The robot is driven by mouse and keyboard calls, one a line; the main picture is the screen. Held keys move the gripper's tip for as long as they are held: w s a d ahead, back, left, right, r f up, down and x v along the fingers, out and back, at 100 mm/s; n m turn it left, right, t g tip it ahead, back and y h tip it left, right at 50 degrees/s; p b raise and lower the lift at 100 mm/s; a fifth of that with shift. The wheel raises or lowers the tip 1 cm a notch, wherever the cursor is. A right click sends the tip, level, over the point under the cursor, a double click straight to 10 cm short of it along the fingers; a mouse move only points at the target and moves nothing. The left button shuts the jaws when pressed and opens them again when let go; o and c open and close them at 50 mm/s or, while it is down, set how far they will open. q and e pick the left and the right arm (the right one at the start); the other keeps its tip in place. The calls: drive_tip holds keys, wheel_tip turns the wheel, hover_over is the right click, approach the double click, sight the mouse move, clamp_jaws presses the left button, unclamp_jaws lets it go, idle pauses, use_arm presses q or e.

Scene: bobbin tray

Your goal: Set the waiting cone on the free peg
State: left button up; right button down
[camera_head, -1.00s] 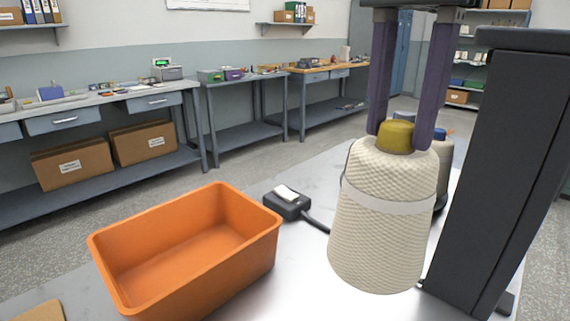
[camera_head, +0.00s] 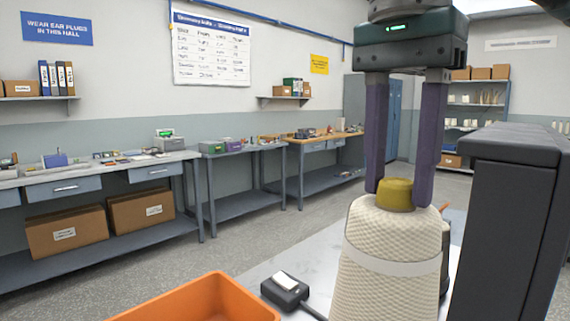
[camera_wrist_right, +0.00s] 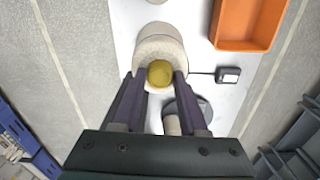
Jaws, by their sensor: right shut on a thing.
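My right gripper (camera_head: 403,190) is shut on the yellow tip (camera_head: 397,194) of a large cream yarn cone (camera_head: 390,250) with a pale band. The cone hangs upright, and its lower end is cut off by the head view's bottom edge. In the right wrist view, the gripper (camera_wrist_right: 160,76) holds the yellow tip (camera_wrist_right: 160,73) between its fingers. A dark round base (camera_wrist_right: 202,108) with a pale upright piece (camera_wrist_right: 172,126) lies beyond the fingers; I cannot tell whether that piece is a peg. Another pale object is partly hidden behind the held cone. My left gripper is not in view.
An orange bin (camera_head: 205,298) stands left of the cone on the pale table (camera_head: 265,268). A small dark box (camera_head: 285,290) with a cable lies between them. A tall dark upright (camera_head: 510,210) stands close on the right. Benches and shelves are farther back.

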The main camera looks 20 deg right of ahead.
wheel_tip(320, 180, up, 17)
drive_tip(key=p, duration=1.4)
drive_tip(key=shift+p, duration=0.4)
drive_tip(key=shift+f, duration=0.1)
